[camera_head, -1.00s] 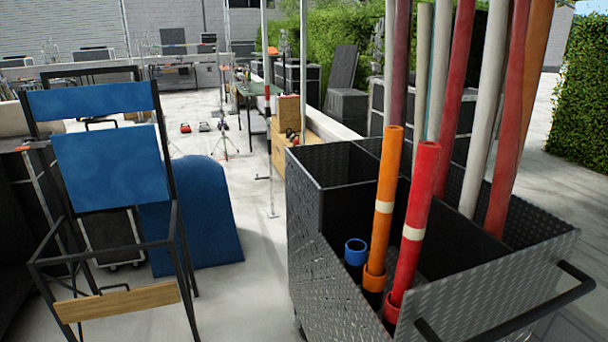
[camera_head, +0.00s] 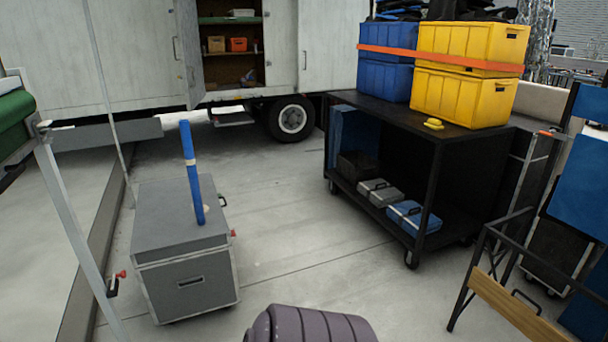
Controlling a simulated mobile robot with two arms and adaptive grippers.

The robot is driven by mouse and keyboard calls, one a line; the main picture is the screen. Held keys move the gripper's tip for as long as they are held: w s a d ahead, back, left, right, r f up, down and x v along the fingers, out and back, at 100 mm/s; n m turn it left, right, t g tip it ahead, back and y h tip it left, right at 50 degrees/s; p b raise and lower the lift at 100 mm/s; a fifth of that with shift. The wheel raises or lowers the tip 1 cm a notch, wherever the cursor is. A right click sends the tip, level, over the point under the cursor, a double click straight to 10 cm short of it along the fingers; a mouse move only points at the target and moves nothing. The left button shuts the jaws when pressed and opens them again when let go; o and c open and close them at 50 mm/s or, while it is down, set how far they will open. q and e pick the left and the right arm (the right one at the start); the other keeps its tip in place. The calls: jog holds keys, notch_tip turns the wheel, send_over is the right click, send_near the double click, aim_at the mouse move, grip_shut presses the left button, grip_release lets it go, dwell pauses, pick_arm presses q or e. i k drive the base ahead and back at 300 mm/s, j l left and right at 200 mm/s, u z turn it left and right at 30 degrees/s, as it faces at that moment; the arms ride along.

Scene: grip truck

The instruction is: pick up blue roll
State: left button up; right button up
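A blue roll (camera_head: 191,170) stands nearly upright on the lid of a grey case (camera_head: 183,250) at the left of the head view. It is a long thin tube with a pale band near its upper part. Neither of my grippers shows in the head view. A ribbed dark segment at the bottom middle cannot be told for certain.
A black cart (camera_head: 437,160) carries blue crates (camera_head: 386,60) and yellow crates (camera_head: 468,75), with small cases on its lower shelf. A white truck (camera_head: 110,65) stands behind. A metal frame (camera_head: 500,265) is at right. The floor between the case and cart is clear.

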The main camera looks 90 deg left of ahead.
aim_at(184, 124)
jog(key=u, duration=3.5)
jog(key=i+j+z, duration=0.2)
jog(key=i, duration=1.2)
jog(key=l, duration=0.1)
